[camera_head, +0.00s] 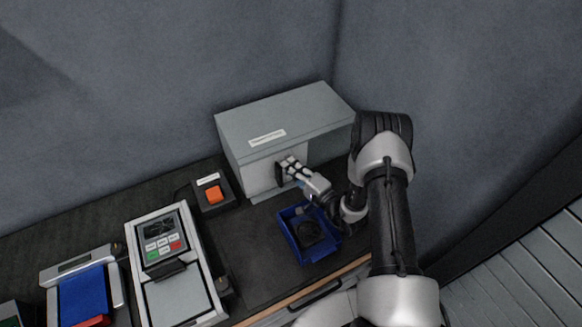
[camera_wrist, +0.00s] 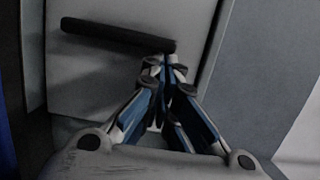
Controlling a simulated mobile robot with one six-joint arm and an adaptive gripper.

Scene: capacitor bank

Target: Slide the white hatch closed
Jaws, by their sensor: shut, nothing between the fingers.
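The white hatch (camera_head: 262,176) is on the front of a grey box (camera_head: 290,118) at the back of the bench. In the wrist view the hatch (camera_wrist: 90,75) is a pale panel with a dark bar handle (camera_wrist: 118,35) across it. My gripper (camera_head: 287,170) is at the front of the box, by the handle. In the wrist view my gripper (camera_wrist: 165,64) has its fingers together, with the tips close to the right end of the bar. I cannot tell whether they touch it. The gripper and arm hide part of the box front.
A blue bin (camera_head: 307,235) with dark items stands in front of the box. An orange button (camera_head: 213,194) on a black base is left of the box. A keypad device (camera_head: 164,244) and a blue-topped device (camera_head: 84,296) stand further left. Walls rise behind and to the right.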

